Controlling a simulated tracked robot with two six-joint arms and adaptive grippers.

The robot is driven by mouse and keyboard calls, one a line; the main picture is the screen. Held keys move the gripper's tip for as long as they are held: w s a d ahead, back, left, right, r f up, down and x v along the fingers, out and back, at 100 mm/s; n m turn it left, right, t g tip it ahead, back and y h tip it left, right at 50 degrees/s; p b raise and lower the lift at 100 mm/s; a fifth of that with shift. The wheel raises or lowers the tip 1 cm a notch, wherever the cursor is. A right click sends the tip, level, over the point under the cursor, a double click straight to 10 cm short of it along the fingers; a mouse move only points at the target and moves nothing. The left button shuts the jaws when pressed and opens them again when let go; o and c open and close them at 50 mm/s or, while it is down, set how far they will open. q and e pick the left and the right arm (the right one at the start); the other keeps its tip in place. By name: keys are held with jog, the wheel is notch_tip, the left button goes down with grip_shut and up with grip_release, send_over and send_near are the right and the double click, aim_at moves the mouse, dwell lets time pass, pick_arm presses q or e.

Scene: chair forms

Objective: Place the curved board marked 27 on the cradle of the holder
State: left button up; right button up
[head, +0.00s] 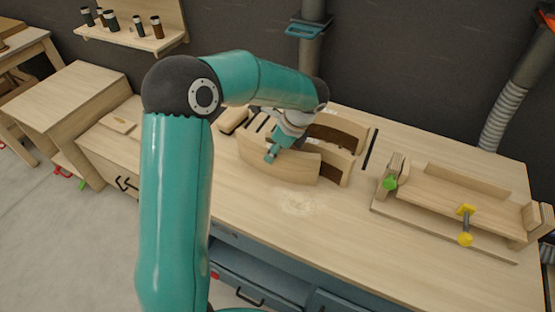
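Several curved boards stand on edge close together at the middle of the bench. The front one (275,166) is pale wood; one behind it (342,129) shows a darker brown inner face. No number is readable, so I cannot tell which is 27. My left gripper (272,152) points down at the top of the front board; one teal finger shows in front of it. The rest of the gripper is hidden, so its opening and any grip are unclear. What looks like the wooden holder (445,217) lies at the right, with no curved board on it. My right gripper is out of view.
A yellow clamp (465,225) and a green-knobbed part (390,182) are on the holder. A dark strip (370,149) lies between boards and holder. A hose (502,116) hangs behind the right end.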

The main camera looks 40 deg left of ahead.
pick_arm(q)
grip_shut()
jog(key=shift+r, duration=0.2)
